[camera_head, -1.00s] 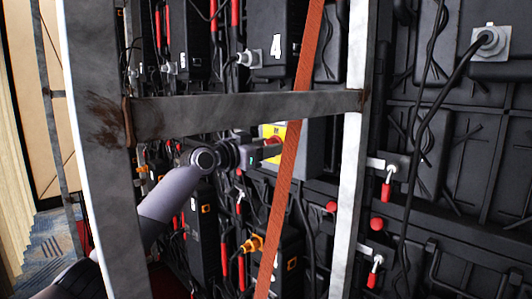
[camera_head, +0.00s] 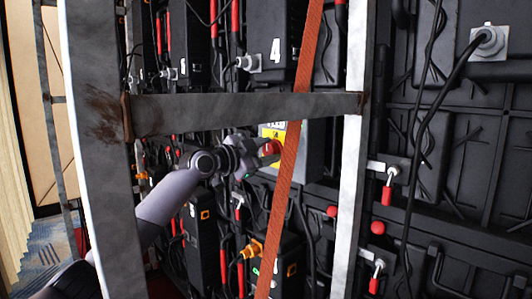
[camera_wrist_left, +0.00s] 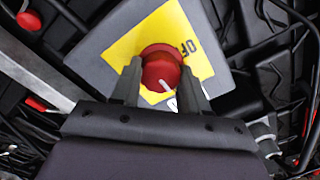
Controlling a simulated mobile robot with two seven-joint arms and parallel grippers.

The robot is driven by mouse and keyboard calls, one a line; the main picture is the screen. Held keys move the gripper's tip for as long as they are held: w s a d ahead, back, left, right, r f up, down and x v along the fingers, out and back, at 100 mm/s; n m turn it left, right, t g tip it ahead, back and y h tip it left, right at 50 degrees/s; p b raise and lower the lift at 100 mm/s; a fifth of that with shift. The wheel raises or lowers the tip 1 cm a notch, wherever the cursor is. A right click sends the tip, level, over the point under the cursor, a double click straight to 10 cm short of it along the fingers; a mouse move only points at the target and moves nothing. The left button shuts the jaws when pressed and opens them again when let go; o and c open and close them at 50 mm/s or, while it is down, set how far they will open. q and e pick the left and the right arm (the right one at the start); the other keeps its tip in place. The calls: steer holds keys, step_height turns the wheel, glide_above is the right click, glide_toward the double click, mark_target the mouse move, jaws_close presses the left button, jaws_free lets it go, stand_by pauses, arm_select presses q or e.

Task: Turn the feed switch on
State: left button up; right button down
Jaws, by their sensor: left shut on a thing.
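The feed switch is a red rotary knob (camera_wrist_left: 162,70) on a yellow plate (camera_wrist_left: 128,47) fixed to a grey box (camera_wrist_left: 95,50). In the left wrist view the knob sits between the two fingers of my left gripper (camera_wrist_left: 160,85), which is shut on it. A white mark on the knob points to the lower right, and part of the word "OFF" shows on the plate. In the head view my left gripper (camera_head: 258,150) reaches behind the metal frame to the red knob (camera_head: 271,147). The orange strap hides part of the box. My right gripper is not in view.
A metal frame with a crossbar (camera_head: 240,112) and an upright post (camera_head: 355,150) stands in front of the panels. An orange strap (camera_head: 290,150) hangs diagonally across it. Cables (camera_head: 430,120) and red-handled latches (camera_head: 387,190) crowd the right side.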

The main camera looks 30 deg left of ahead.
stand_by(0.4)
arm_select(q)
steer(key=o, duration=1.1)
steer(key=shift+c, duration=0.2)
steer(key=shift+s, duration=0.1)
steer(key=b+v, duration=0.1)
steer(key=v, duration=0.6)
